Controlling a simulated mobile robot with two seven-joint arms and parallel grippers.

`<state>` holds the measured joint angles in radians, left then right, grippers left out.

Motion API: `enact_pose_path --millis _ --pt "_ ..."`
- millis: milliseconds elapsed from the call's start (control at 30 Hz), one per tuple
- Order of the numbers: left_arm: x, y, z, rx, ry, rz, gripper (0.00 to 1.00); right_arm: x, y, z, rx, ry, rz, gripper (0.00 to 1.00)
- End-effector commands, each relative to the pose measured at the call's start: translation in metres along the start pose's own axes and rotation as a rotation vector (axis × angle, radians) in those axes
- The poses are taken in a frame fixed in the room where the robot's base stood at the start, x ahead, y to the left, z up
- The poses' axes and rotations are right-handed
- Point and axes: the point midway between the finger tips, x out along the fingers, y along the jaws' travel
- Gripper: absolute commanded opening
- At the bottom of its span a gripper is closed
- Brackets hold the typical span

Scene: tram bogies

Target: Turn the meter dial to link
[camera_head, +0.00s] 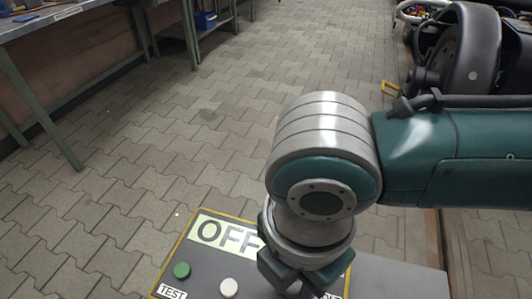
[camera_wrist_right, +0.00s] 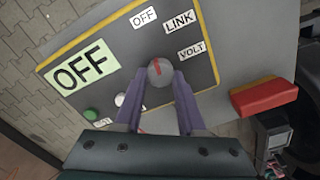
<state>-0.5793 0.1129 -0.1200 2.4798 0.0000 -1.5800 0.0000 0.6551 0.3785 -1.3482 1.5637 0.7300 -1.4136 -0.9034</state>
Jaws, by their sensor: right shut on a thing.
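The meter panel (camera_wrist_right: 200,71) is dark with a yellow border, in the right wrist view. Its round grey dial (camera_wrist_right: 164,80) has a red mark that points roughly at the small OFF label (camera_wrist_right: 143,17). The LINK label (camera_wrist_right: 179,21) and VOLT label (camera_wrist_right: 192,51) lie to the right of OFF. The display (camera_wrist_right: 81,67) reads OFF. My right gripper (camera_wrist_right: 160,84) is shut on the dial, with one purple finger on each side. In the head view the panel (camera_head: 202,270) is at the bottom, and my right arm hides the dial. My left gripper is not in view.
A green button (camera_wrist_right: 90,115) and a white button (camera_wrist_right: 120,99) sit on the panel near my fingers. A red block (camera_wrist_right: 263,97) lies right of the panel. A workbench (camera_head: 45,22) stands at the upper left. The paved floor (camera_head: 130,180) between is clear.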

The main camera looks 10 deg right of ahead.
Motion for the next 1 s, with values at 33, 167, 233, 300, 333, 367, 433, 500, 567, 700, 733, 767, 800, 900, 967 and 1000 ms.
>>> enact_pose_path --millis 33,167,233,300,333,367,433,500,567,700,733,767,800,900,967,1000 --pt "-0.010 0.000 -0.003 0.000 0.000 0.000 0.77 -0.005 -0.001 -0.001 0.035 0.001 -0.004 0.00" --pt "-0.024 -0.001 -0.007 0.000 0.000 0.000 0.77 -0.005 -0.001 -0.001 0.145 0.001 -0.004 0.00" --pt "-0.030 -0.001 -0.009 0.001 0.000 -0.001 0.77 -0.005 -0.001 -0.001 0.206 0.001 -0.005 0.00" --pt "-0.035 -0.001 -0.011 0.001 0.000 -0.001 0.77 -0.005 0.000 -0.001 0.266 0.001 -0.004 0.00" --pt "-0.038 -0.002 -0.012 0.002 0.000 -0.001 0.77 -0.004 0.000 -0.001 0.290 0.002 -0.004 0.00" --pt "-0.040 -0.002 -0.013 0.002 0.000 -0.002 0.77 -0.004 0.000 -0.001 0.316 0.001 -0.004 0.00" --pt "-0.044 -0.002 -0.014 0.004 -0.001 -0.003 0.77 -0.004 0.001 -0.001 0.371 0.001 -0.004 0.00" --pt "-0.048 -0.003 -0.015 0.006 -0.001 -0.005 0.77 -0.003 0.001 -0.001 0.422 0.001 -0.003 0.00" --pt "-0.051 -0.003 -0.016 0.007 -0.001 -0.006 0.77 -0.003 0.001 -0.001 0.462 0.001 -0.003 0.00" --pt "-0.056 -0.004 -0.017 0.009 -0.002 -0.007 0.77 -0.002 0.002 0.000 0.538 0.001 -0.002 0.00" --pt "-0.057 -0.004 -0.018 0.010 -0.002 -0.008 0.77 -0.002 0.002 0.000 0.552 0.002 -0.002 0.00" --pt "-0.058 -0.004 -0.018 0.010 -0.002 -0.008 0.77 -0.002 0.002 0.000 0.565 0.002 -0.002 0.00" --pt "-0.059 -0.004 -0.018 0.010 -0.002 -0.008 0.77 -0.002 0.002 0.000 0.579 0.001 -0.002 0.00" --pt "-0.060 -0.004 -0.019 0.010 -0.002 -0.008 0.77 -0.001 0.002 0.000 0.609 0.001 -0.001 0.00" --pt "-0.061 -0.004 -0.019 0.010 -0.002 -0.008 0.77 -0.001 0.002 0.000 0.620 0.001 -0.001 0.00" --pt "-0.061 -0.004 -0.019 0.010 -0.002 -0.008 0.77 -0.001 0.002 0.000 0.625 0.001 -0.001 0.00"
